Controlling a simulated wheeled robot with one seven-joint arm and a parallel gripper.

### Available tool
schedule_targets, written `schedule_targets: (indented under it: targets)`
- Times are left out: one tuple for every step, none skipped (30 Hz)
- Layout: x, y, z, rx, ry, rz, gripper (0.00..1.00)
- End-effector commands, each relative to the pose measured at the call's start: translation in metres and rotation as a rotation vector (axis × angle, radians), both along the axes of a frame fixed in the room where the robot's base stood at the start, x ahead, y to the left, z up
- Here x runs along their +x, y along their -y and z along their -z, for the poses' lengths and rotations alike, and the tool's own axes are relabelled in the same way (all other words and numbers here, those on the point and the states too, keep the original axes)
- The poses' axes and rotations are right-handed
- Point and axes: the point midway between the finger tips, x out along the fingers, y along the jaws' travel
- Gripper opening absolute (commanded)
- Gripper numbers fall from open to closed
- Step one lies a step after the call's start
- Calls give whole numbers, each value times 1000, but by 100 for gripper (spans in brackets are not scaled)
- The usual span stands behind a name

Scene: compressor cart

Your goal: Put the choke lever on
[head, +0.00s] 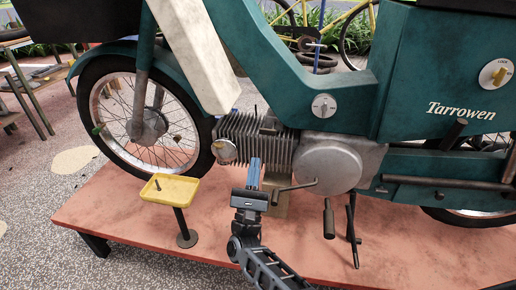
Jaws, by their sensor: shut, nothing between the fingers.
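A teal moped marked Tarrowen stands on a reddish platform. A round pale dial with a small yellowish lever (224,150) sits at the left end of the finned engine cylinder (250,138); it may be the choke, but its label is too small to read. Another round dial (324,105) with a pale lever is on the teal body above the engine. A third dial (496,73), marked LOCK, has a yellow lever and is at the right. My gripper (255,161) is shut and empty, its fingers upright in front of the cylinder, right of and below the cylinder dial.
A yellow tray (186,192) on a post stands left of my gripper, with a small dark thing in it. A kick lever and pedal (329,218) stick out at right. The platform (130,225) is clear at front left.

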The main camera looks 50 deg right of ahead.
Motion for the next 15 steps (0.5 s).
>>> schedule_targets:
  targets:
    - [0, 0, 4, 0, 0, 0, 0]
    - [0, 0, 5, 0, 0, 0, 0]
    - [0, 0, 6, 0, 0, 0, 0]
    - [0, 0, 7, 0, 0, 0, 0]
    - [0, 0, 11, 0, 0, 0, 0]
    - [0, 0, 14, 0, 0, 0, 0]
    - [0, 0, 16, 0, 0, 0, 0]
    - [0, 0, 18, 0, 0, 0, 0]
    - [0, 0, 21, 0, 0, 0, 0]
    - [0, 0, 22, 0, 0, 0, 0]
    - [0, 0, 24, 0, 0, 0, 0]
    - [0, 0, 30, 0, 0, 0, 0]
    - [0, 0, 33, 0, 0, 0, 0]
    - [0, 0, 36, 0, 0, 0, 0]
    - [0, 0, 40, 0, 0, 0, 0]
